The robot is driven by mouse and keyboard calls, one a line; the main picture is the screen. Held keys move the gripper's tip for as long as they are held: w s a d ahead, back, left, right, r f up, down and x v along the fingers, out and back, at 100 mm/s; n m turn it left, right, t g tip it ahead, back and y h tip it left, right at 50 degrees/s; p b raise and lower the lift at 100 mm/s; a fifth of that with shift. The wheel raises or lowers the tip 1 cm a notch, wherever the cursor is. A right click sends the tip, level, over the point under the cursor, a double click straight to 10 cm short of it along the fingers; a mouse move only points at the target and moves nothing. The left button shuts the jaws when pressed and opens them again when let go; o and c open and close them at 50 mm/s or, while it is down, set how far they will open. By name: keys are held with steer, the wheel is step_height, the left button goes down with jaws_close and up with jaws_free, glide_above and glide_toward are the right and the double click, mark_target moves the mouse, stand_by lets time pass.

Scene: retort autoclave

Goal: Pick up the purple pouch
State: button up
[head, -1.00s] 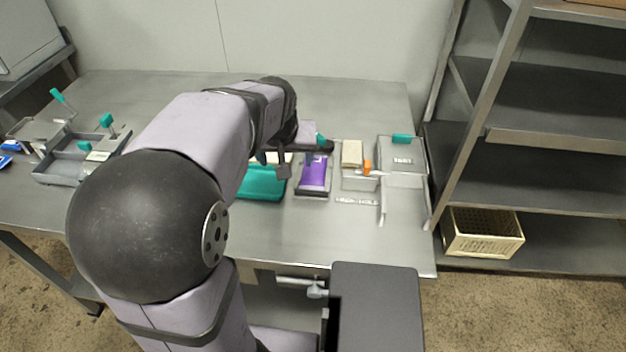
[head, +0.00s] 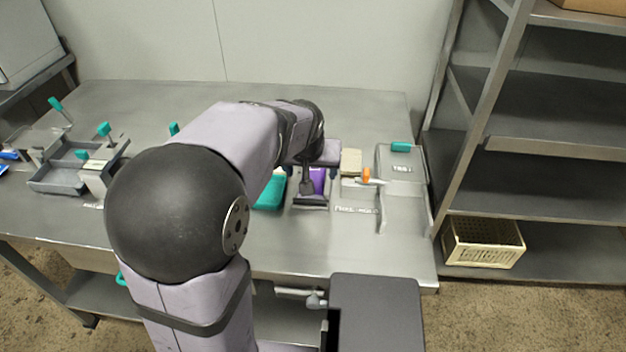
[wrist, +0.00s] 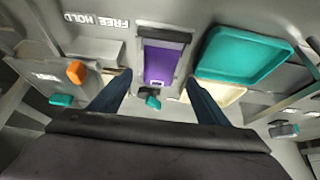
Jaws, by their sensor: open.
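The purple pouch (wrist: 160,64) lies in a narrow grey holder (wrist: 165,36) with a dark bar at one end. In the head view the purple pouch (head: 317,181) is partly hidden behind my wrist. My gripper (wrist: 156,92) is open, and its two dark fingers stand apart on either side of the pouch's near end in the wrist view. Nothing is between the fingers in their grip. In the head view my gripper (head: 310,180) is over the holder, with its fingertips mostly hidden.
A teal tray (wrist: 243,54) lies beside the holder. On the other side are a grey bin with an orange handle (wrist: 76,71) and a tray with a teal handle (head: 401,147). Grey fixtures (head: 55,178) stand at the left. The table's front strip is clear.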

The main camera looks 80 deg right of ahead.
mark_target(313, 177)
steer(key=shift+x, duration=1.95)
steer(key=shift+s+a, duration=0.1)
steer(key=shift+a, duration=0.1)
steer(key=c, duration=1.2)
step_height(313, 177, up, 10)
steer(key=shift+f+p, duration=0.1)
steer(key=shift+p, duration=0.3)
steer(key=shift+d, duration=0.1)
